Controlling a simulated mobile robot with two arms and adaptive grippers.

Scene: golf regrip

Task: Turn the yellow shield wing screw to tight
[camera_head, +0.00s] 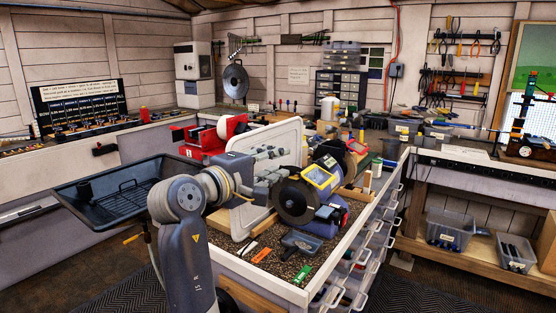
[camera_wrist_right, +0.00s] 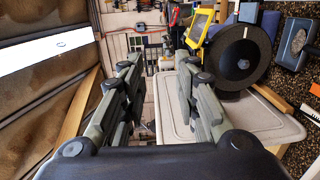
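The bench grinder carries a yellow-framed shield (camera_head: 319,177) above its dark wheel (camera_head: 296,203). The yellow shield (camera_wrist_right: 199,24) and the wheel (camera_wrist_right: 240,60) also show in the right wrist view, beyond and right of the fingers. The wing screw is too small or hidden to make out, so its tightness cannot be told. My right gripper (camera_head: 276,166) is left of the shield, in front of a pale panel. In its wrist view, the gripper (camera_wrist_right: 160,72) has its fingers spread apart with nothing between them. My left gripper is not in view.
The pale panel (camera_head: 290,133) stands close behind the gripper. A red machine (camera_head: 211,137) is behind it and a black tray (camera_head: 118,198) is at left. An orange tag (camera_head: 262,255) and a green tag (camera_head: 304,274) lie on the dark pebbled bench top.

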